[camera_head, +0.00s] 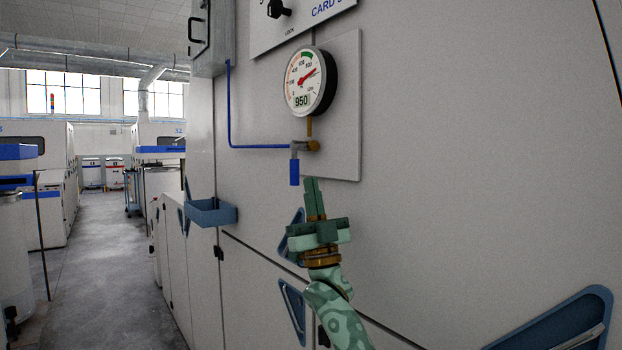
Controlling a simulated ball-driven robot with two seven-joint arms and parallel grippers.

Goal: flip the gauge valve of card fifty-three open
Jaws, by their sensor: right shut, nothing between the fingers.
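The round pressure gauge (309,81) is on a panel on the grey machine wall, with a red needle and a 950 label. Below it a brass fitting (313,146) joins a thin blue pipe. The gauge valve's blue lever (294,172) hangs straight down from the grey valve body (296,150). My right gripper (312,181) is green, points up and is shut and empty. In the picture its fingertips are just below and right of the lever; I cannot tell the gap in depth. My left gripper is not in view.
A blue tray (211,212) sticks out from the machine left of my gripper. A panel with a black lock knob (278,8) is above the gauge. Blue-framed recesses (560,325) lie lower on the machine. The aisle floor (100,250) at left is clear.

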